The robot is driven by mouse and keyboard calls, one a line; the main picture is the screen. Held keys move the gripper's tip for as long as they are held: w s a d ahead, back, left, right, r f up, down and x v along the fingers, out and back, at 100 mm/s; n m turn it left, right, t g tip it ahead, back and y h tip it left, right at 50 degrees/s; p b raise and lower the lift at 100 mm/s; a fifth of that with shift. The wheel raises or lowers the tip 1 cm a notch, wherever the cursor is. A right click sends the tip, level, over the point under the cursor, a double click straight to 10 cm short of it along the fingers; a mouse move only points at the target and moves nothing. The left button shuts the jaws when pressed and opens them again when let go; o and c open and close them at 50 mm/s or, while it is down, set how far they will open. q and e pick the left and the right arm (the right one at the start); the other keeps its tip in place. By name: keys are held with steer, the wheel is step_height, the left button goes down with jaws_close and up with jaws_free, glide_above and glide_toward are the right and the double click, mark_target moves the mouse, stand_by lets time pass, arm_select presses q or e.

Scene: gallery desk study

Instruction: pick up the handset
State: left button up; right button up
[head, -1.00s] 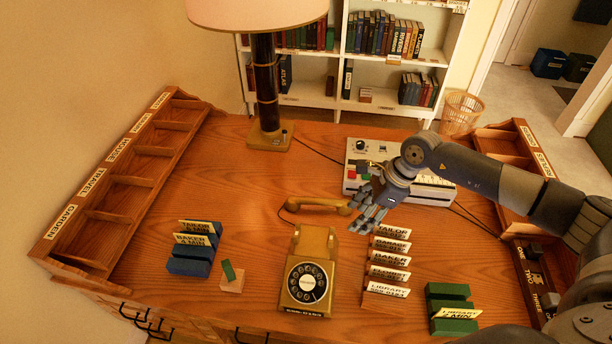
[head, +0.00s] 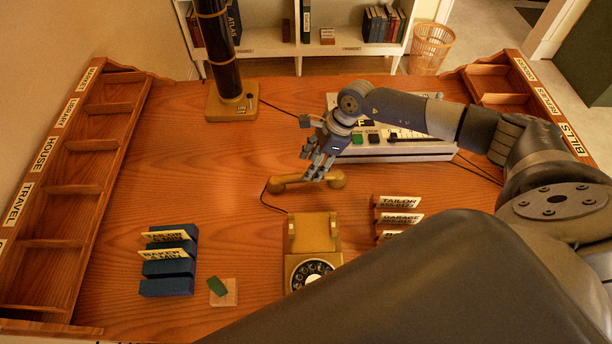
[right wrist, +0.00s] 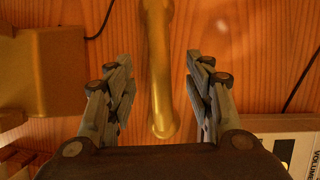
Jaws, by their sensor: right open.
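The handset (head: 295,181) is mustard-coloured and lies on the wooden desk, just behind the matching rotary telephone (head: 313,236). My right gripper (head: 316,170) is open, with its fingers pointing down at the handset's middle and right part. In the right wrist view the handset (right wrist: 158,65) runs lengthwise between the two spread fingers (right wrist: 158,88), with a gap on both sides, and it is not gripped. One end of it lies near the palm. The telephone's body (right wrist: 55,70) is at the left there. My left gripper is not in view.
A grey-white machine with buttons (head: 415,148) stands right behind the handset. A lamp base (head: 232,102) is at the back. Card holders stand left (head: 167,268) and right (head: 385,220) of the telephone. A thin cord lies left of the handset. The desk's left middle is clear.

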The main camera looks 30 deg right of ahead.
steer(key=shift+w+a+f, duration=0.1)
steer(key=shift+w+f, duration=0.05)
steer(key=shift+f, duration=0.15)
steer(key=x, duration=0.1)
steer(key=p+x, duration=0.2)
steer(key=shift+s+f, duration=0.2)
steer(key=shift+f, duration=0.65)
steer(key=shift+w+a+f, duration=0.1)
steer(key=shift+w+f, duration=0.05)
steer(key=shift+f, duration=0.1)
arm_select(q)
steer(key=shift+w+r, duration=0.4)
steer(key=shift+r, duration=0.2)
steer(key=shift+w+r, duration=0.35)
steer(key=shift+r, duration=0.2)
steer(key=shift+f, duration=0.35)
arm_select(e)
steer(key=shift+f, duration=0.25)
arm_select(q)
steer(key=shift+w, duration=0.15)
arm_select(e)
jaws_close()
